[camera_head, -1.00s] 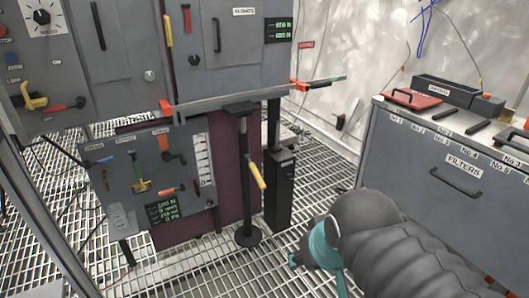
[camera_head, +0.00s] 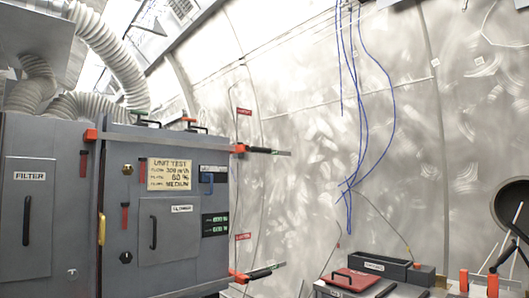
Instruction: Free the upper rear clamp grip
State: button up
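A grey cabinet (camera_head: 170,225) with a "UNIT TEST" note stands at the left. An upper clamp with an orange-red block and a dark grip (camera_head: 262,150) sticks out from its right edge, near the top. A similar lower clamp (camera_head: 257,272) sticks out from the same edge near the bottom. Both grips point right, roughly level. A further orange-red block (camera_head: 90,135) sits at the cabinet's upper left edge. Handles with green (camera_head: 145,117) and red (camera_head: 192,123) parts show on top. I cannot tell from labels which is the rear one. My gripper is not in view.
White ribbed hoses (camera_head: 105,45) run above the cabinet. Blue cables (camera_head: 360,110) hang at the metal tunnel wall (camera_head: 300,80). A black bin (camera_head: 385,266) and a red case (camera_head: 350,280) lie at lower right. Open space lies right of the clamps.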

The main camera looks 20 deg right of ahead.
aim_at(253, 149)
jog(key=z, duration=0.1)
jog(key=i, duration=0.95)
jog(key=z, duration=0.4)
